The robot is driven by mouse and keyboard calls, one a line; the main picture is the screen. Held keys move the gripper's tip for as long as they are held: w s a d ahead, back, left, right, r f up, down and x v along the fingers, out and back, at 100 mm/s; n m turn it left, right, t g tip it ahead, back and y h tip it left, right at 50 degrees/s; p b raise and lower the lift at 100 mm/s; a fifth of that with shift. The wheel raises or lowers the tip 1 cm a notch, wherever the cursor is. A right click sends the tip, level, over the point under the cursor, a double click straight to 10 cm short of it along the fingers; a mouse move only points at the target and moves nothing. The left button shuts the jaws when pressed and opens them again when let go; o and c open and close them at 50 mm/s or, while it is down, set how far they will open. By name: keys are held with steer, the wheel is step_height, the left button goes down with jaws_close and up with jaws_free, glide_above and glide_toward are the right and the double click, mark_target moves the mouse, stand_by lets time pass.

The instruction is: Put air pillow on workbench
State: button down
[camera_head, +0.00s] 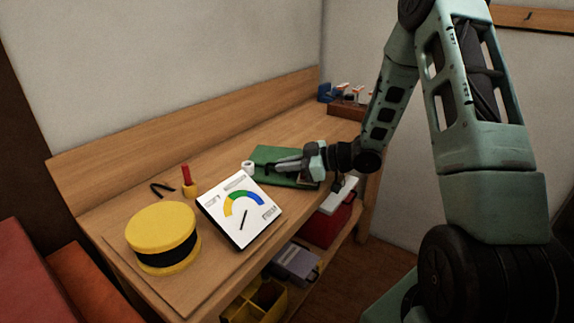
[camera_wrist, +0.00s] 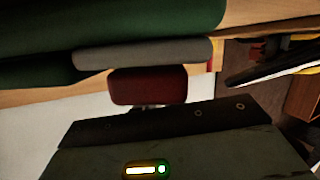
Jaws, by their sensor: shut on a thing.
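A flat dark green piece, which I take for the air pillow (camera_head: 264,154), is on or just above the far half of the wooden workbench (camera_head: 222,164); whether it fully rests there I cannot tell. My gripper (camera_head: 280,165) reaches over it from the right and is shut on it. The grey finger crosses the green piece and hides part of it. In the wrist view the air pillow (camera_wrist: 110,18) fills the upper left as a thick, rounded green shape, with the grey finger (camera_wrist: 145,53) against it.
On the bench stand a yellow round container (camera_head: 162,232), a white gauge board (camera_head: 240,210), a red-handled tool (camera_head: 187,178) and a small white roll (camera_head: 248,167). A brown rack (camera_head: 346,110) is at the back corner. A red box (camera_head: 325,226) and yellow bin (camera_head: 256,303) sit below.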

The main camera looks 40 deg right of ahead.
steer(key=shift+f, duration=0.15)
steer(key=c, duration=1.5)
jaws_free()
steer(key=shift+r, duration=0.2)
steer(key=v, duration=1.2)
